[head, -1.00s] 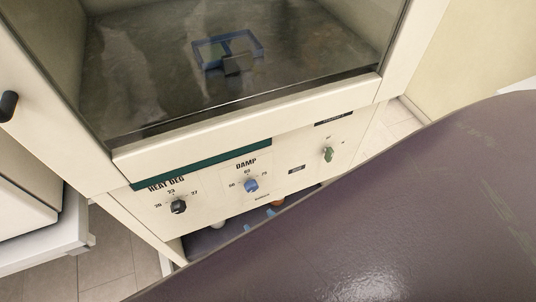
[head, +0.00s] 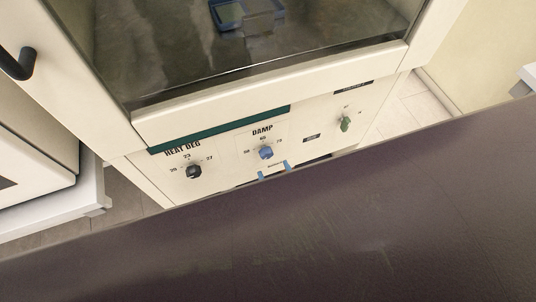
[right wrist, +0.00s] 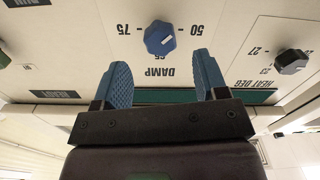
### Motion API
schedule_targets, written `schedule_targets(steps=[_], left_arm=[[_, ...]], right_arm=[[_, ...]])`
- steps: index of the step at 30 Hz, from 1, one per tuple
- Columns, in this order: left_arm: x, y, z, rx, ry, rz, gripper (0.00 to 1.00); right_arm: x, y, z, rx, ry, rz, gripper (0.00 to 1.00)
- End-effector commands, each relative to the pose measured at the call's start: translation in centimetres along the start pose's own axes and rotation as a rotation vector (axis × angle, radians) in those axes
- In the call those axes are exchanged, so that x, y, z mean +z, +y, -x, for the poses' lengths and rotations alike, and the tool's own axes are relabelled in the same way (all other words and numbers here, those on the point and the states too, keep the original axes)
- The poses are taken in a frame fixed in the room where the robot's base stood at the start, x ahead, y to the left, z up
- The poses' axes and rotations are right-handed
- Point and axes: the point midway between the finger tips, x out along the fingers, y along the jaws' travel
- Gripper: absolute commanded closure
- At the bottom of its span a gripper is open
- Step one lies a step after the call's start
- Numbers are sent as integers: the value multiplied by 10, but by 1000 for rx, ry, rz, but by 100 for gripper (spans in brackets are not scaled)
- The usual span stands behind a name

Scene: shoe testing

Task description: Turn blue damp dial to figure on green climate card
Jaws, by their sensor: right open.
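The blue damp dial (head: 266,153) sits on the cream panel under the DAMP label, between the heat dial and a green knob. It also shows in the right wrist view (right wrist: 160,38), upside down, with 75 and 50 printed beside it. I cannot tell which figure it points to. My right gripper (head: 274,170) has its blue fingertips just below the dial in the head view. In the right wrist view the open fingers (right wrist: 163,82) are spread with nothing between them, apart from the dial. The green climate card is not visible. My left gripper is not in view.
The black heat dial (head: 193,171) is left of the damp dial and the green knob (head: 345,124) is to its right. A glass-fronted chamber above holds a blue-framed item (head: 232,14). A black handle (head: 18,64) sticks out at left. My own arm hides the foreground.

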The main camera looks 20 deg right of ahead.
Motion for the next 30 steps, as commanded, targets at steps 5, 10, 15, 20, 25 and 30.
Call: schedule_targets(steps=[5, 10, 15, 20, 25, 30], left_arm=[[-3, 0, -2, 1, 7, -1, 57], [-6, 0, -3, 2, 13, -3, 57], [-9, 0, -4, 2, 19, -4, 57], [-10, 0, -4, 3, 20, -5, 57], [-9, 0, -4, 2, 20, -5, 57], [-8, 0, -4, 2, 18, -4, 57]], right_arm=[[0, 0, -29, 0, 1, -2, 34], [0, -1, -47, 0, 0, -2, 34], [0, 0, -54, 0, -1, -2, 34], [0, 0, -56, 0, -1, -1, 34], [0, 0, -56, 0, -1, -1, 40], [0, 0, -55, 0, -1, -1, 66]])
